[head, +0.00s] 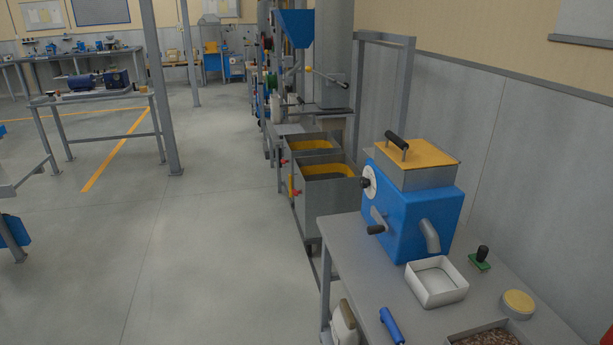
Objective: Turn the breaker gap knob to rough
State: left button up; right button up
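A blue box-shaped machine (420,215) with a grey hopper and a yellow lid stands on the grey bench at the right. On its left face is a dark knob (364,183) in front of a round white dial (370,176); it looks like the gap knob. The dial's marks are too small to read, so I cannot tell its setting. Below it is a crank with a black grip (376,229). A grey spout (430,237) comes out of the front. Neither of my grippers shows in the head view.
On the bench (350,240) are a white tray (437,281), a green brush-like item (480,259), a yellow-topped round item (518,303), a blue-handled tool (391,325) and a grain-filled tray (487,337). Grey bins (325,195) stand behind. The floor to the left is open.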

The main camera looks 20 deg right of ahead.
aim_at(365, 182)
jog(key=i+j+u, duration=0.15)
jog(key=i, duration=0.4)
jog(key=i+j+z, duration=0.1)
jog(key=i+z, duration=0.35)
jog(key=i+j+z, duration=0.15)
jog(key=z, duration=0.3)
jog(key=i+j+z, duration=0.3)
jog(key=z, duration=0.15)
jog(key=i+j+z, duration=0.25)
jog(key=j+z, duration=0.2)
